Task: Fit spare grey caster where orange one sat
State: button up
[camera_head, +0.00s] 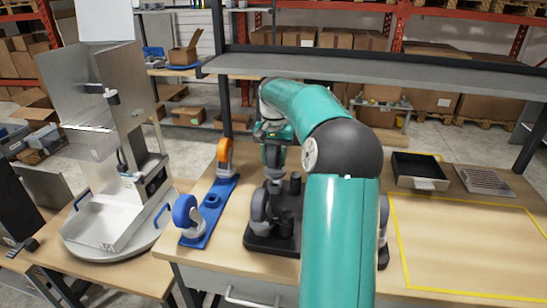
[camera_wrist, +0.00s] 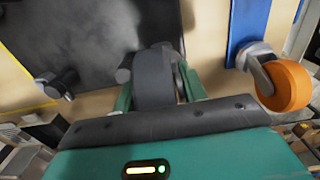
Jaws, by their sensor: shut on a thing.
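My gripper (camera_wrist: 158,85) is shut on a grey caster (camera_wrist: 153,78), whose dark wheel lies between the green fingers in the wrist view. In the head view the gripper (camera_head: 274,150) is above the back left of the black base (camera_head: 270,246), partly hidden by my arm. I cannot tell whether the held caster touches the base. Another grey caster (camera_head: 260,212) stands at the base's front left. The orange caster (camera_head: 224,153) stands at the back end of a blue plate (camera_head: 222,186), left of the base; it also shows in the wrist view (camera_wrist: 286,87).
A blue caster (camera_head: 184,213) stands at the blue plate's front end. Short dark posts (camera_head: 287,223) rise from the base. A metal dispenser (camera_head: 115,140) stands left. A black tray (camera_head: 419,171) and a grate (camera_head: 484,180) lie right, behind a clear yellow-outlined area. A shelf (camera_head: 370,68) spans the back.

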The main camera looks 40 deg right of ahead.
jog(key=shift+f, duration=1.85)
jog(key=o, duration=1.3)
notch_tip(320, 180, up, 13)
jog(key=shift+w+d+r, duration=0.1)
jog(key=shift+r, duration=0.3)
